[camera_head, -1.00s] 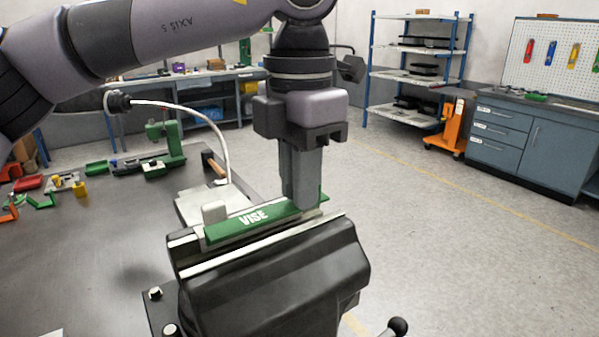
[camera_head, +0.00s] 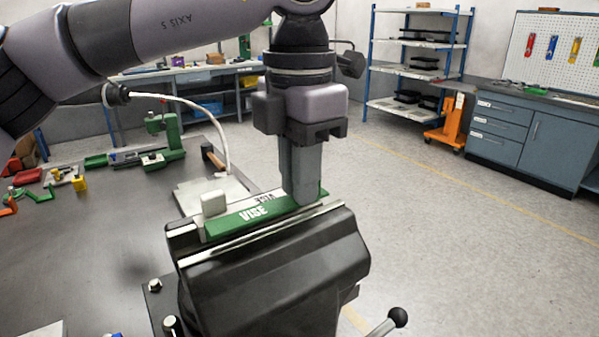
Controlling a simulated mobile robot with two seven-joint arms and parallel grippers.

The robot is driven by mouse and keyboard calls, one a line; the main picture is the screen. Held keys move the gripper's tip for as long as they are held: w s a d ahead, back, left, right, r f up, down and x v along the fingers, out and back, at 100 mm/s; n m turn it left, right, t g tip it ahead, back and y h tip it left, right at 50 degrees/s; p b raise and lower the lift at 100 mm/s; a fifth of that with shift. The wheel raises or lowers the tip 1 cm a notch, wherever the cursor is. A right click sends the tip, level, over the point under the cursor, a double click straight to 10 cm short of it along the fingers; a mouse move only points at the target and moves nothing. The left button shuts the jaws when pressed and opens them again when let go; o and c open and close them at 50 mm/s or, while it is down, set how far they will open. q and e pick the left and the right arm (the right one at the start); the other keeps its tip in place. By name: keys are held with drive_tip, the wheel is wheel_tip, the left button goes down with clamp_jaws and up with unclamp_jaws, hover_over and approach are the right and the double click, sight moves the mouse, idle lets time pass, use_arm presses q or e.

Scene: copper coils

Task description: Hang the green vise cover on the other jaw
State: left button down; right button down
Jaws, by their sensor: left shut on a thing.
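The green vise cover (camera_head: 228,224), marked VISE in white, lies along the jaws of the dark vise (camera_head: 270,275), just behind the pale steel edge of the near jaw (camera_head: 225,249). My left gripper (camera_head: 307,202) points straight down and is shut on the cover's right end; its fingers hide part of that end. Darker lettering shows on the pale surface just behind the cover; I cannot tell whether it is a reflection. Whether the cover rests on a jaw or hangs just above it is not clear. My right gripper is not in view.
A pale block (camera_head: 213,203) stands by the cover's left end. A hammer (camera_head: 213,157) and a small green machine (camera_head: 165,140) lie farther back on the dark bench (camera_head: 100,240). The vise handle knob (camera_head: 398,317) sticks out at the lower right. Open floor lies right.

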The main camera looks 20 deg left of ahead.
use_arm(q)
drive_tip(key=shift+f+b, duration=0.95)
drive_tip(key=shift+f, duration=0.35)
idle(2.0)
drive_tip(key=c, duration=1)
unclamp_jaws()
drive_tip(key=shift+c, duration=0.2)
drive_tip(key=shift+r+p, duration=3.35)
drive_tip(key=shift+r, duration=0.65)
